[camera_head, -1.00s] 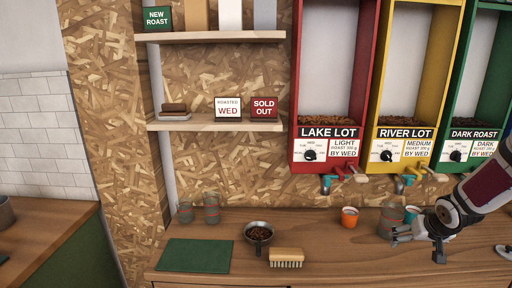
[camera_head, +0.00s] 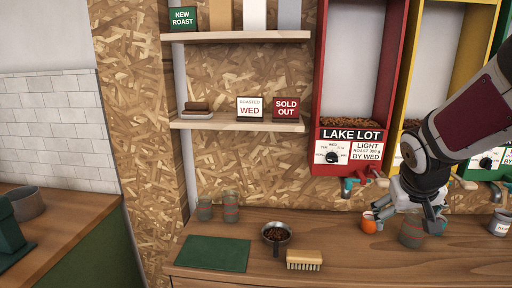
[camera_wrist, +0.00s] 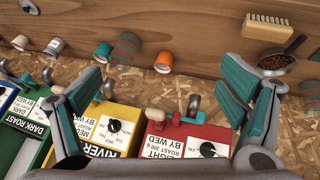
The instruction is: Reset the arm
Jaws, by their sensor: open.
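My gripper (camera_head: 407,219) is in front of the dispensers at the right, above the counter (camera_head: 345,262). In the wrist view my gripper (camera_wrist: 165,95) has its two teal-padded fingers spread wide with nothing between them. In the head view, an orange cup (camera_head: 369,224) and a grey glass with a red band (camera_head: 412,233) stand close by or behind the fingers. In the wrist view the orange cup (camera_wrist: 164,62) and the banded glass (camera_wrist: 125,48) are beyond the fingers, and contact with them is not visible.
The red Lake Lot dispenser (camera_head: 348,150) hangs behind the arm. A bowl of beans (camera_head: 276,236), a brush (camera_head: 304,260) and a green mat (camera_head: 213,253) lie on the counter's left half. Shelves (camera_head: 240,124) hold signs. A white-labelled cup (camera_head: 500,222) stands at the right.

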